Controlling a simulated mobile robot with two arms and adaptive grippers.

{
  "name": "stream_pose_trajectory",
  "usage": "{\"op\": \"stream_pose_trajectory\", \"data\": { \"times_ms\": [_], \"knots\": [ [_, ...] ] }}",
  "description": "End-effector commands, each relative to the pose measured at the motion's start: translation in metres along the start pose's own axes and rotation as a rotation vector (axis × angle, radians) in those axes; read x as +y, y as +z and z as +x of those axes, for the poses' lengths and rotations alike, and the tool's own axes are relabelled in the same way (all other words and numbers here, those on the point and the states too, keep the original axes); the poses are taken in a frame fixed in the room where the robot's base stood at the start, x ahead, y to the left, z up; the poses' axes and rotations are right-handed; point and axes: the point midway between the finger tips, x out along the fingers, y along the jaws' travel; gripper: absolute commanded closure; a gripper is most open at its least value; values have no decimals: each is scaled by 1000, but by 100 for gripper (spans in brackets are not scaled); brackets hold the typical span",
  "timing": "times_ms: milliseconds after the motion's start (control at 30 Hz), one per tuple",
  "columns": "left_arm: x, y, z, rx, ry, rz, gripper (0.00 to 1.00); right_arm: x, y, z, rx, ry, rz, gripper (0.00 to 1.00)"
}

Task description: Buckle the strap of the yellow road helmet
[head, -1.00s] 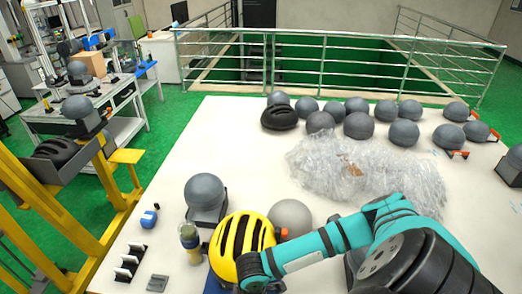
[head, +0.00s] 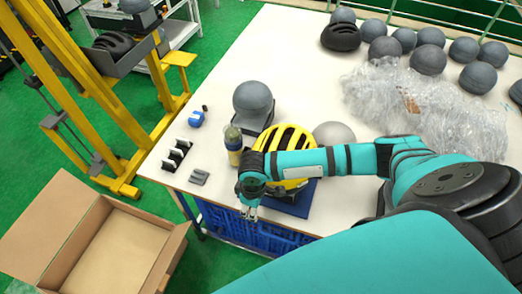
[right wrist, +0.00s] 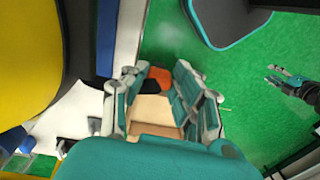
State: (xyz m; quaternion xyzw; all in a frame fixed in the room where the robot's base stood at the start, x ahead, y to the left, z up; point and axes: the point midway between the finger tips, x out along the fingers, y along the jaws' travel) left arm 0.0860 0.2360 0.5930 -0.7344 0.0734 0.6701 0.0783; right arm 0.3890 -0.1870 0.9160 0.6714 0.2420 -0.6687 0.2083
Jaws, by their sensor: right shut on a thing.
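The yellow helmet (head: 287,140) with black vents sits on a dark blue stand (head: 292,202) at the table's front edge, partly hidden by my right arm. In the right wrist view its yellow shell (right wrist: 28,60) fills the left side. My right gripper (head: 250,211) points down in front of the helmet, by the table edge. In the right wrist view the right gripper (right wrist: 158,95) is shut on a small black and orange piece (right wrist: 155,76), apparently a strap buckle part. The strap itself is hard to make out. My left gripper (right wrist: 278,77) shows small at the right there.
A bottle (head: 233,145), a grey ball on a stand (head: 253,98), a blue item (head: 196,118) and black holders (head: 176,155) stand left of the helmet. Plastic wrap (head: 410,95) and grey balls lie behind. An open cardboard box (head: 100,250) is on the green floor.

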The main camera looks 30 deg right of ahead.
Motion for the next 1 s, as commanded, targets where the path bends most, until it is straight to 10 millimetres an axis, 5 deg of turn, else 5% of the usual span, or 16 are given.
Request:
{"op": "stream_pose_trajectory", "data": {
  "times_ms": [1000],
  "knots": [
    [2, 6, 69, 0, 1, 1, 60, 34, -86, -9, 2, 2, 0, 87]
  ]
}}
